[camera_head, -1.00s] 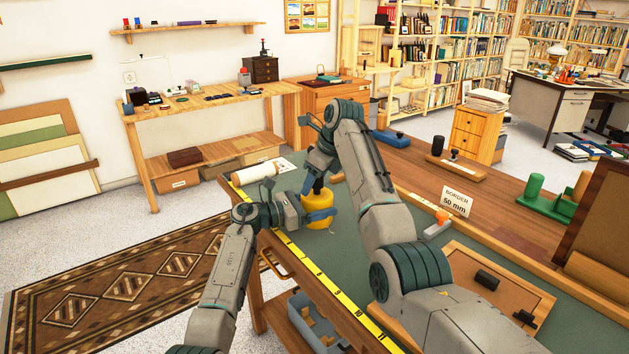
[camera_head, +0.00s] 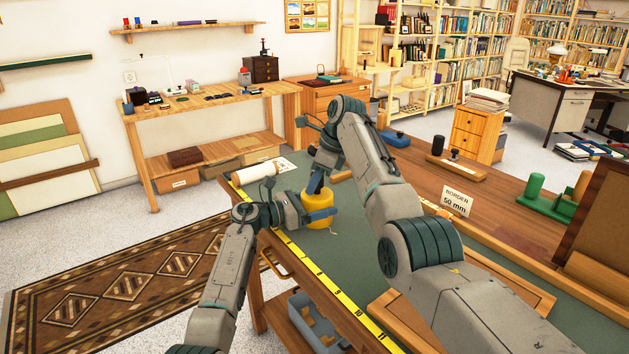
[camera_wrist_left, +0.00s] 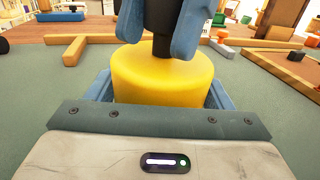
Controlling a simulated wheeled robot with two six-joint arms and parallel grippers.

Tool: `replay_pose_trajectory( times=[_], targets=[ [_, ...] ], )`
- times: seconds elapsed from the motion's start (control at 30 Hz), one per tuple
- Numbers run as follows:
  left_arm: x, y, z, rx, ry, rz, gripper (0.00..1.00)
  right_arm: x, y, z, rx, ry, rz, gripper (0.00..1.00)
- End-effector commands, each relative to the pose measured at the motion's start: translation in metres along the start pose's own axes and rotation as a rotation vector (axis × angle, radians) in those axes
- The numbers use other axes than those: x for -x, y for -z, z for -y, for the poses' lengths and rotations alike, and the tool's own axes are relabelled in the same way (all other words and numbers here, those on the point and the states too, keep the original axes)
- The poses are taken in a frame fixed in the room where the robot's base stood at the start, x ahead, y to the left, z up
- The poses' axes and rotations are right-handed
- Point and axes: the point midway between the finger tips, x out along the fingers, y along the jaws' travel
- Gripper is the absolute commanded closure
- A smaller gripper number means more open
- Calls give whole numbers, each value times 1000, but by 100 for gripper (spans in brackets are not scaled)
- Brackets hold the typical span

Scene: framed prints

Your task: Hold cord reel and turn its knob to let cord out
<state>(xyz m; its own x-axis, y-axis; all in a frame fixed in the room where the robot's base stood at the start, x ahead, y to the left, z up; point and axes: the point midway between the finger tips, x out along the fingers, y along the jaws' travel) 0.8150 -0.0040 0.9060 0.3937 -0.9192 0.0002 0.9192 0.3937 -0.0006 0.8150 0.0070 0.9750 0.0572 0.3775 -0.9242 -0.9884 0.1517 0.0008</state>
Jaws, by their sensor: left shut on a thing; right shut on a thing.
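The yellow cord reel (camera_head: 319,205) stands upright on the green mat (camera_head: 345,250) near the bench's left edge. A short end of yellow cord (camera_head: 331,231) shows at its lower front. My left gripper (camera_head: 320,215) is shut around the reel's body, with a blue finger on each side in the left wrist view. The black knob (camera_wrist_left: 162,18) rises from the reel's top in that view. My right gripper (camera_head: 316,182) comes from above and is shut on the knob, its blue fingers either side of it. The knob is mostly hidden in the head view.
A yellow measuring tape (camera_head: 325,279) runs along the bench's near edge. A rolled white print (camera_head: 256,170) lies behind the reel. A "BORDER 50 mm" card (camera_head: 456,200) and green and yellow cylinders (camera_head: 535,187) are to the right. My right arm covers much of the mat.

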Motion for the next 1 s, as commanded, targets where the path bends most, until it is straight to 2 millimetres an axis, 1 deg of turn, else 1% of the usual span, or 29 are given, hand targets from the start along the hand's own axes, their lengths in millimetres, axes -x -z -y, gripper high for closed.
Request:
replay_pose_trajectory(
  times=[0.2, 0.4, 0.9, 0.93, 0.97, 1.0],
  targets=[
    [0, 0, 0, -1, 0, -1, 60, 1, 0, 0, 110, -45, -1, 93],
    [0, 0, 0, -1, 1, -1, 60, 1, 0, -1, 168, -69, 1, 93],
    [0, 1, 0, 0, 1, -1, 60, 0, 0, -2, 187, -76, 2, 93],
    [0, 1, 0, 1, 1, -1, 60, 0, 0, -2, 187, -76, 2, 64],
    [0, 1, 0, 1, 1, -1, 60, 0, 0, -2, 186, -76, 2, 59],
    [0, 1, 0, 1, 1, -1, 60, 0, 0, -2, 186, -76, 2, 51]
  ],
)
